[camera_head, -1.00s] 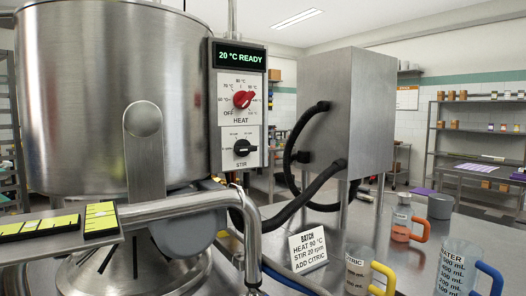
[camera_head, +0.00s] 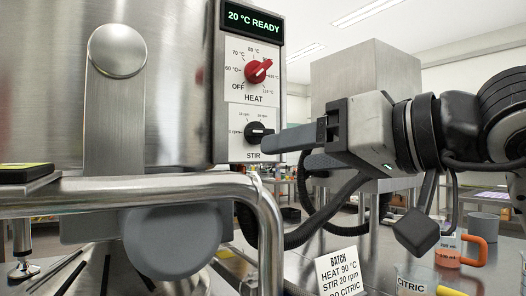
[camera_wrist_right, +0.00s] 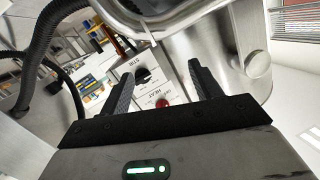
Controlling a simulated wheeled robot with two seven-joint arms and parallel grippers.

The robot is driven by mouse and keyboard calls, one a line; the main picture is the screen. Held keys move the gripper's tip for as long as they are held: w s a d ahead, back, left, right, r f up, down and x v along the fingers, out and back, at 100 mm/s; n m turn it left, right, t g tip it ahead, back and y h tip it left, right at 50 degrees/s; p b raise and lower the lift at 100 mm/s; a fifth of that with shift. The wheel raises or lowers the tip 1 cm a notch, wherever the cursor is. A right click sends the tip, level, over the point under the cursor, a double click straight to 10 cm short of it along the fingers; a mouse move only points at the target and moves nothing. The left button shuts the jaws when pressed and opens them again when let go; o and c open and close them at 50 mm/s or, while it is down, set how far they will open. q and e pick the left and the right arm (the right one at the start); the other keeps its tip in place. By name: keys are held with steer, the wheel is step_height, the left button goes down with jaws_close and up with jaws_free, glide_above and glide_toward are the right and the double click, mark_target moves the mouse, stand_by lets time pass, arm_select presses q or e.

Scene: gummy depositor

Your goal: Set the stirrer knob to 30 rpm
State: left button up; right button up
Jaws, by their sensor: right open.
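The black stirrer knob (camera_head: 257,132) is on the white STIR plate (camera_head: 250,150) of the control panel, below the red heat knob (camera_head: 259,71). Its pointer appears to face left, near the 0 rpm mark. My right gripper (camera_head: 289,146) comes in from the right, open, with its fingers pointing at the stirrer knob and apparently just short of it. In the right wrist view, the stirrer knob (camera_wrist_right: 143,73) and the red knob (camera_wrist_right: 162,102) show between the spread fingers (camera_wrist_right: 160,80). My left gripper is not in view.
The display (camera_head: 253,21) reads 20 °C READY. A batch card (camera_head: 339,272) reads HEAT 90 °C, STIR 20 rpm. A bent metal pipe (camera_head: 200,187) runs below the steel kettle (camera_head: 180,90). A citric jug (camera_head: 412,284) and an orange-handled jug (camera_head: 449,257) stand at the right.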

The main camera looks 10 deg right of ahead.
steer(key=d+r+t+h, duration=0.3)
steer(key=d, duration=0.1)
glide_toward(264, 129)
steer(key=x, duration=0.9)
steer(key=shift+w, duration=0.2)
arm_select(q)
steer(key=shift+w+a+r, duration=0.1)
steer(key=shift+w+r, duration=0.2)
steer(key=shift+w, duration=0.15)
arm_select(e)
steer(key=c, duration=1)
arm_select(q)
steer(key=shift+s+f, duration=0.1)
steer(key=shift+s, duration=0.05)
